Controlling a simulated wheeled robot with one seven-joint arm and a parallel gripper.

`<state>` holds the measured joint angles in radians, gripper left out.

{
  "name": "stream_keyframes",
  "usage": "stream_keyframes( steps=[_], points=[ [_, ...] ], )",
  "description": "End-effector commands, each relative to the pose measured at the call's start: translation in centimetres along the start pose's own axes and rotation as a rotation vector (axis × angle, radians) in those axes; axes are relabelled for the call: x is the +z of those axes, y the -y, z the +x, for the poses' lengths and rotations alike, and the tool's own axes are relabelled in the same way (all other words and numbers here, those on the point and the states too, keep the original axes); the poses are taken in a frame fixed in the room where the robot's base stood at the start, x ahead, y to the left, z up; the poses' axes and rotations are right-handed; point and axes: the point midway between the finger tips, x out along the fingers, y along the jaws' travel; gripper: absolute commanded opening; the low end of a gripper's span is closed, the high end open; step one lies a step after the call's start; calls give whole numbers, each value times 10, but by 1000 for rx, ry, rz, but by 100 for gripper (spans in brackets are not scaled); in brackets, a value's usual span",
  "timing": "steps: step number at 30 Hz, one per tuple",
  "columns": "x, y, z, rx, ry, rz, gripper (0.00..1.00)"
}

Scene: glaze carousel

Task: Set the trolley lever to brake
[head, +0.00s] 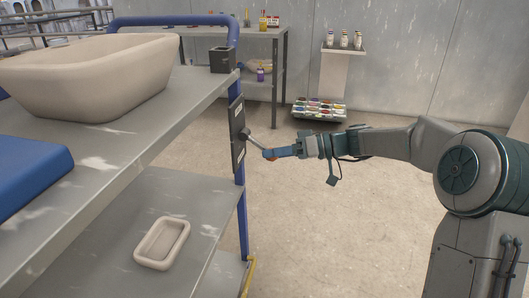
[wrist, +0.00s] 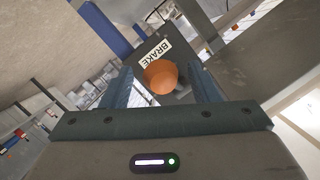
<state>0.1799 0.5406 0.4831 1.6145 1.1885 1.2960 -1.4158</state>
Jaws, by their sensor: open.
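The trolley (head: 195,90) has a blue frame and grey shelves. A dark plate (head: 237,135) is fixed to its end post, and the grey lever (head: 255,141) sticks out from it, sloping down to the right. Its orange knob (head: 268,154) is at my gripper (head: 274,153). In the wrist view the orange knob (wrist: 161,77) lies between the two fingers of my gripper (wrist: 161,72), which are open with gaps at both sides. A white label reading BRAKE (wrist: 153,53) is on the plate just beyond the knob. The lever's shaft is mostly hidden behind the knob there.
A large beige basin (head: 95,80), a blue item (head: 30,160) and a small black box (head: 222,60) stand on the trolley's top. A small dish (head: 162,243) is on the lower shelf. The floor (head: 330,235) right of the trolley is clear.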

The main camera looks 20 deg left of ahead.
Motion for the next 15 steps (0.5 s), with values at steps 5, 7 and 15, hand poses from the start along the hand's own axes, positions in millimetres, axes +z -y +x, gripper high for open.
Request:
stream_keyframes(
  steps=[5,7,15],
  points=[
    [-4,2,-45,2,-3,1,55],
    [-4,2,-60,1,-3,1,55],
    [-2,1,-98,-3,0,0,55]
  ],
)
